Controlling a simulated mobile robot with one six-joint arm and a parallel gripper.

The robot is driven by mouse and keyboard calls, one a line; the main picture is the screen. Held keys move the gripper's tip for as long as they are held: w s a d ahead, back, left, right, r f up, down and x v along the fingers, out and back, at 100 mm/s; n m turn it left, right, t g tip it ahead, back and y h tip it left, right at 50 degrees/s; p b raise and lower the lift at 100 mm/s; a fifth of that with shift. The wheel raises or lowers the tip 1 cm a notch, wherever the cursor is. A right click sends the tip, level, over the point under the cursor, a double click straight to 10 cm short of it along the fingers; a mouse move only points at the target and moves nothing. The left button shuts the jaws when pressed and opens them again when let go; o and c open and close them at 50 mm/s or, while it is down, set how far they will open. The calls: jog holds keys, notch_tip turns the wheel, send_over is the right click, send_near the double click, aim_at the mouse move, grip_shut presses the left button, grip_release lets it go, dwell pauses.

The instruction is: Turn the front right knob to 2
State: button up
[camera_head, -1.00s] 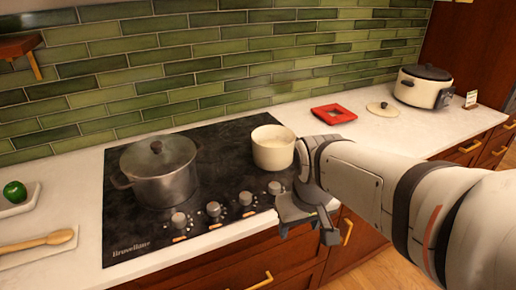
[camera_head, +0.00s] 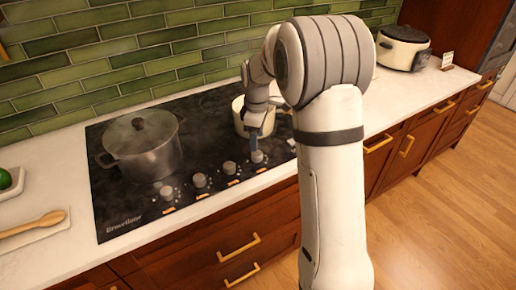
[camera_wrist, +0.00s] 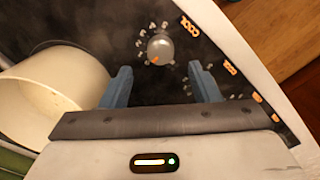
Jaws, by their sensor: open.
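The cooktop's rightmost front knob (camera_head: 257,156) is round and grey, near the front edge of the black cooktop (camera_head: 105,205). My gripper (camera_head: 262,135) is over the cooktop just behind and above this knob, partly hidden by my arm. In the wrist view the knob (camera_wrist: 160,47) lies ahead of the two blue fingertips, in line with the gap between them, with a small orange mark on its rim. My gripper (camera_wrist: 160,88) is open and empty.
A cream pot (camera_head: 238,117) stands close beside my gripper; it also shows in the wrist view (camera_wrist: 50,95). A lidded steel pot (camera_head: 148,150) is at the left. More front knobs (camera_head: 199,180) line the cooktop. A rice cooker (camera_head: 402,50) is at the back right.

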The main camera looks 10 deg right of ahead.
aim_at(257, 153)
notch_tip(257, 153, down, 6)
jog(key=shift+p, duration=0.3)
jog(key=shift+c, duration=0.4)
jog(key=c, duration=0.9)
